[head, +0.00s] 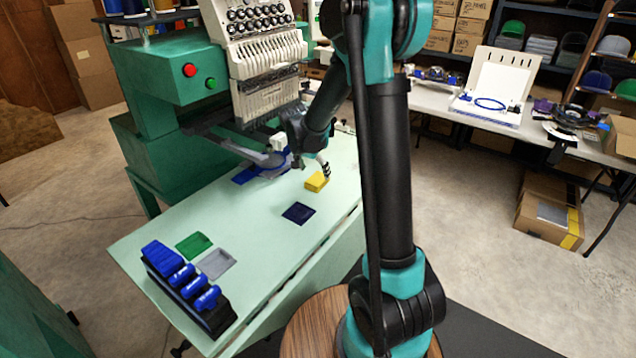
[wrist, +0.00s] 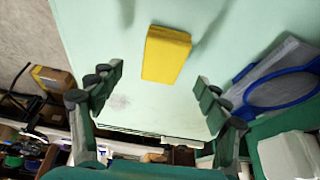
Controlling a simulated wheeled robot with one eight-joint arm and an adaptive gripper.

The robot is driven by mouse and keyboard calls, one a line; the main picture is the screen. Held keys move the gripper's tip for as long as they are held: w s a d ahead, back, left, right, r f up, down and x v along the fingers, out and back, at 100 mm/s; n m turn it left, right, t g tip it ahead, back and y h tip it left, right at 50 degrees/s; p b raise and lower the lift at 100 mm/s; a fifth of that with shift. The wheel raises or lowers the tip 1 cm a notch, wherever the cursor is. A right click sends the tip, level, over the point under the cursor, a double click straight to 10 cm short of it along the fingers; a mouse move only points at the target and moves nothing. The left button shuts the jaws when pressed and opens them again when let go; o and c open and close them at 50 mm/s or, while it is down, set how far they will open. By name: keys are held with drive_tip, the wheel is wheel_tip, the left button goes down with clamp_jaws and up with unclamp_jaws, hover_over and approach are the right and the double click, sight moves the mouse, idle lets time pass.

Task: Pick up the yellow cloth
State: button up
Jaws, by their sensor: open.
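The yellow cloth (head: 316,182) lies on the pale green table of the embroidery machine, to the right of a blue hoop. It looks like a small, thick rectangle. In the wrist view the cloth (wrist: 166,54) lies on the table top, ahead of and roughly between my fingers. My gripper (wrist: 158,90) is open and empty, its two fingers spread wide on either side and apart from the cloth. In the head view my gripper (head: 325,166) shows small just above the cloth, partly hidden by my arm.
A dark blue cloth (head: 298,213), a green cloth (head: 194,245) and a grey one (head: 216,263) lie on the table (head: 255,250). A rack with blue rolls (head: 188,285) stands at its near left. The green embroidery machine (head: 170,75) rises behind. The blue hoop (wrist: 282,90) is right of the cloth.

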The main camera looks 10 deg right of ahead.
sight(317, 178)
drive_tip(key=shift+w+x, duration=0.1)
drive_tip(key=shift+x, duration=1.25)
drive_tip(key=shift+w+x, duration=0.15)
drive_tip(key=shift+x, duration=1.2)
drive_tip(key=shift+a, duration=0.2)
drive_tip(key=shift+r, duration=0.1)
drive_tip(key=c, duration=1.1)
